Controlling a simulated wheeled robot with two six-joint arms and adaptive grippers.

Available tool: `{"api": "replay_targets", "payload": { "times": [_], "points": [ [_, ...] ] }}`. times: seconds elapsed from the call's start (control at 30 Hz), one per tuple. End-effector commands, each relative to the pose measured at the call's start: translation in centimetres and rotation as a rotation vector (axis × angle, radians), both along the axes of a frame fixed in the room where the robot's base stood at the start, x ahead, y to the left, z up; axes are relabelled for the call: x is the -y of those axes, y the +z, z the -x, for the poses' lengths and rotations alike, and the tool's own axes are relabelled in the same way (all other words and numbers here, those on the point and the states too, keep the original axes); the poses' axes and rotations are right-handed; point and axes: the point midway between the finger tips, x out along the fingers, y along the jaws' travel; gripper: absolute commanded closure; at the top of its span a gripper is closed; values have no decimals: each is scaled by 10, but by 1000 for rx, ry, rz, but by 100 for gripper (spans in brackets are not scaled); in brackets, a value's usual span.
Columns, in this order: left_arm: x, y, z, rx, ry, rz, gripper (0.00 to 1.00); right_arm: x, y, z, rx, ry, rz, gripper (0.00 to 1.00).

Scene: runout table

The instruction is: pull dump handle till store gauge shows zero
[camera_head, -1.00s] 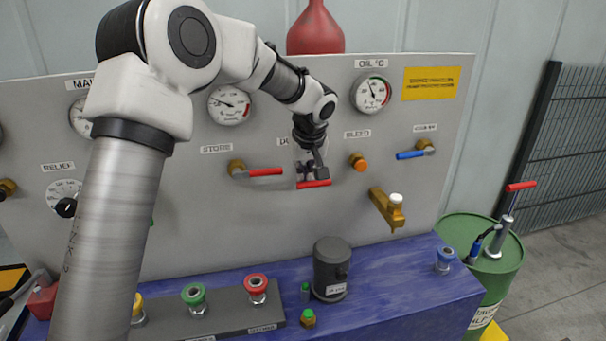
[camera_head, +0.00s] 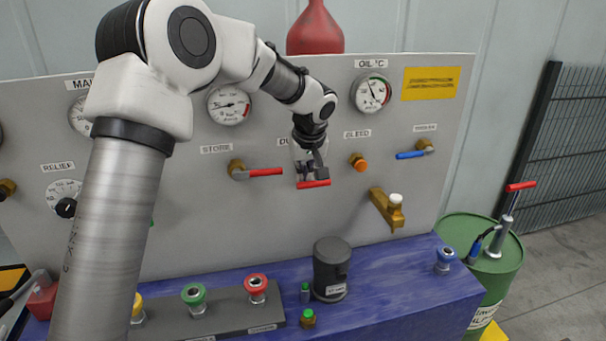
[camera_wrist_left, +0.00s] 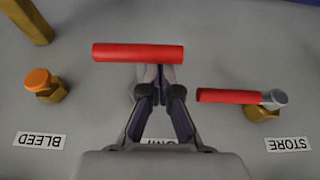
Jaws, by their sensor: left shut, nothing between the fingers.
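The dump handle, a red bar (camera_head: 314,184), sticks out of the panel under the partly hidden DUMP label. My left gripper (camera_head: 308,172) is at the bar, shut with nothing between its fingers. In the left wrist view the bar (camera_wrist_left: 138,53) lies across just beyond the fingertips (camera_wrist_left: 159,82); I cannot tell whether they touch it. The store gauge (camera_head: 229,104), a white dial above the STORE label, has its needle pointing left, on the low side; its numbers are too small to read. My right gripper is out of view.
A red-handled STORE valve (camera_head: 258,172) is close left of my gripper. An orange BLEED knob (camera_head: 358,161), a blue-handled valve (camera_head: 411,155) and a brass tap (camera_head: 388,209) are to the right. A dark cylinder (camera_head: 331,268) stands below on the blue bench.

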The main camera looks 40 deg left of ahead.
Motion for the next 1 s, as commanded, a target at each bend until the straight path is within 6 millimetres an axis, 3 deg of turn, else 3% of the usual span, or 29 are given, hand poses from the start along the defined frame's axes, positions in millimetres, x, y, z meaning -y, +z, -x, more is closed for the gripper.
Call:
{"api": "replay_targets", "payload": {
  "times": [0.87, 1.0],
  "points": [
    [1, 0, 1, -2, 1, 2, 100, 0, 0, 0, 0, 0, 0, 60],
    [2, 7, 0, -2, -1, 1, 100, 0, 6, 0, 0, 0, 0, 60]
  ]
}}
